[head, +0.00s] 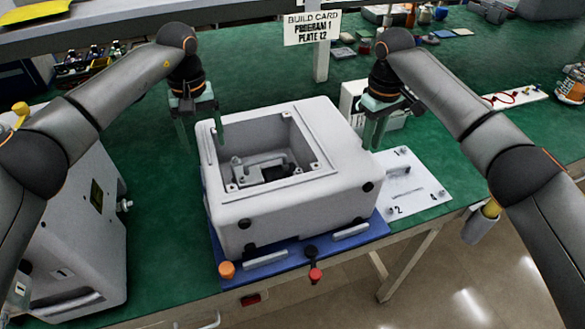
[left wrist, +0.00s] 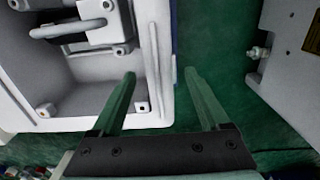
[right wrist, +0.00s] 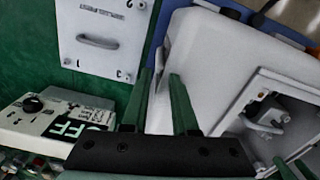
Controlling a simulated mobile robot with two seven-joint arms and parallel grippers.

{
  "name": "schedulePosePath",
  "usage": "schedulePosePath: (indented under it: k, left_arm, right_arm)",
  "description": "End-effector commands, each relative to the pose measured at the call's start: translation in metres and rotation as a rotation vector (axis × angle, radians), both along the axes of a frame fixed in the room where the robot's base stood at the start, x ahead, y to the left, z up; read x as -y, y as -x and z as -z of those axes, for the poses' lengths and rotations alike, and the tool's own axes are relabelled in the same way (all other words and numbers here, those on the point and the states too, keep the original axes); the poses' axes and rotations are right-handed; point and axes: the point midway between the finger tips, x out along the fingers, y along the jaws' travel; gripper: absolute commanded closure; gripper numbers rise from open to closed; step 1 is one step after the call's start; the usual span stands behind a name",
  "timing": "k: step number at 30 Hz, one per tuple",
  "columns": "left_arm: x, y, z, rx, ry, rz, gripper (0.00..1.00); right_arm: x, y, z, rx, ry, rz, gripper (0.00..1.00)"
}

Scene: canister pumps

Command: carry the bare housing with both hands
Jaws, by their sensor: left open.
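The grey-white housing (head: 300,205) sits upright on a blue tray (head: 284,263) at the bench's front edge. Its square top opening shows a metal bracket (head: 262,163) inside. My left gripper (head: 201,138) is open at the housing's left rim. In the left wrist view (left wrist: 160,82) one finger is over the opening side and the other over the green bench, with the rim between them. My right gripper (head: 375,142) is at the housing's back right edge. In the right wrist view (right wrist: 161,76) its fingers stand part apart by the housing's side; contact is unclear.
A second grey unit (head: 83,215) stands close on the left. A numbered white plate (head: 410,185) lies to the right. A white box (head: 358,104) with a knob stands behind the housing. A build card (head: 312,28) hangs from the shelf. Green bench shows between the units.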

Motion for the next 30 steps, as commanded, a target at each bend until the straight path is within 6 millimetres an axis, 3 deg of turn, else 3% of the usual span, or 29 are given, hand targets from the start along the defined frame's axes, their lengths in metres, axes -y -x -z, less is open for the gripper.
schedulePosePath:
  k: [6, 12, 26, 30]
  left_arm:
    - [0.000, 0.001, 0.044, -0.003, 0.001, 0.001, 0.21]
    - [0.000, 0.000, 0.068, -0.002, 0.002, 0.000, 0.21]
    - [0.000, 0.000, 0.077, 0.000, 0.001, 0.001, 0.21]
    - [0.000, 0.000, 0.077, 0.000, 0.001, 0.001, 0.37]
  right_arm:
    - [0.000, 0.001, 0.043, -0.003, 0.001, 0.001, 0.73]
    - [-0.001, 0.000, 0.068, 0.000, -0.001, 0.001, 0.73]
    - [-0.001, 0.000, 0.077, 0.001, 0.000, 0.000, 0.73]
    - [0.000, 0.000, 0.077, 0.000, -0.001, 0.000, 0.89]
